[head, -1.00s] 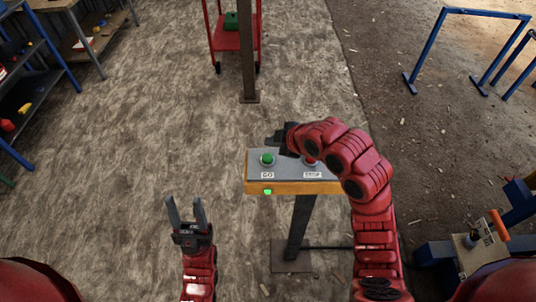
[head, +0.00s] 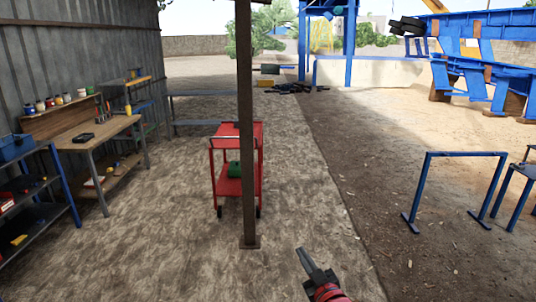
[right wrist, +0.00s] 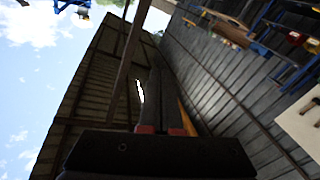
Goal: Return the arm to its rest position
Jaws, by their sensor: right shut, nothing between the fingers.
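My right gripper (head: 303,255) shows at the bottom of the head view, right of the middle, with a bit of its red arm below it. It points up and slightly left, over bare ground. Its dark fingers are together, with nothing between them. In the right wrist view, the fingers (right wrist: 160,98) are close together and point toward the shed's roof and wall, touching nothing. My left gripper is outside both current views. The control box with the green and red buttons is out of view now.
A brown post (head: 246,150) stands ahead, left of the right gripper, with a red cart (head: 214,180) behind it. A workbench (head: 101,134) and shelves line the left wall. Blue stands (head: 461,154) are at the right. The ground between is clear.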

